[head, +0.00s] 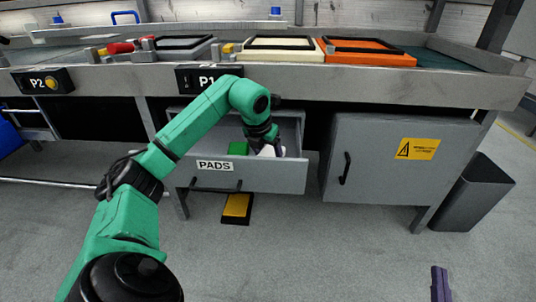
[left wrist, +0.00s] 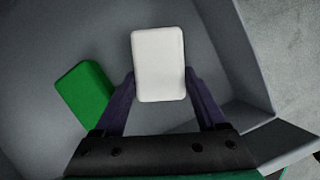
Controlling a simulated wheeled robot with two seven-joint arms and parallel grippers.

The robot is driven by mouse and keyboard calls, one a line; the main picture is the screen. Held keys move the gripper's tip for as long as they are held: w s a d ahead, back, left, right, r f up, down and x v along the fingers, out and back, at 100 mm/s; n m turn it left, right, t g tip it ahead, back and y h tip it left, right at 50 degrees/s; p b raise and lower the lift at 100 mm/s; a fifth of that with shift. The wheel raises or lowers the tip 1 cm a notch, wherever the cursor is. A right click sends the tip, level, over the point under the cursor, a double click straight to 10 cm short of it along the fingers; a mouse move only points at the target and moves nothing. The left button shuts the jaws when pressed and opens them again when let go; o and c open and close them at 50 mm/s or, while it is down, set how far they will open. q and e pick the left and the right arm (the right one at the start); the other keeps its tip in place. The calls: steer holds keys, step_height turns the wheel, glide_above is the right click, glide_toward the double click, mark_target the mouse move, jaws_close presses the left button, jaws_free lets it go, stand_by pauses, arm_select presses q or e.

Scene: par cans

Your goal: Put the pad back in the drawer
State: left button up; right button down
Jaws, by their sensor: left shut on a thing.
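The drawer labelled PADS (head: 275,178) is pulled open under the bench. My left arm reaches into it from above. My left gripper (left wrist: 160,78) is shut on a white pad (left wrist: 158,50), with one purple finger along each side. The white pad also shows in the head view (head: 269,151), inside the drawer opening and partly hidden by the gripper. I cannot tell whether it touches the drawer floor. A green pad (left wrist: 86,95) lies in the drawer to the left. My right gripper (head: 440,284) shows as purple fingers at the bottom right, away from the drawer; its opening is unclear.
A grey cabinet (head: 375,188) with a yellow warning label stands right of the drawer. A dark bin (head: 475,195) is beyond it. A black and yellow pedal (head: 237,208) lies on the floor below the drawer. Framed trays, including an orange one (head: 370,59), sit on the bench.

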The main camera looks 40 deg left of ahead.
arm_select(q)
steer(key=o, duration=1.1)
arm_select(e)
steer(key=shift+r, duration=0.15)
arm_select(q)
steer(key=shift+o, duration=0.2)
steer(key=shift+s+r, duration=0.1)
steer(key=shift+r, duration=0.2)
steer(key=shift+p+v, duration=0.55)
steer(key=shift+v, duration=0.45)
steer(key=p+v, duration=0.1)
steer(key=v, duration=0.2)
steer(key=shift+s+r, duration=0.1)
steer(key=shift+r, duration=0.2)
steer(key=p+v, duration=0.2)
steer(key=v, duration=0.3)
steer(key=shift+s+d+r, duration=0.1)
steer(key=shift+s+r, duration=0.1)
steer(key=shift+r, duration=0.15)
arm_select(e)
steer(key=s+f+g, duration=0.4)
steer(key=s+f, duration=0.2)
steer(key=f, duration=0.2)
steer(key=s+a+f+g+h, duration=0.1)
steer(key=s+f+g, duration=0.2)
steer(key=s+f, duration=0.3)
step_height(320, 180, down, 3)
steer(key=shift+a+f+m+g, duration=0.15)
steer(key=shift+m+g, duration=0.15)
steer(key=shift+g, duration=0.1)
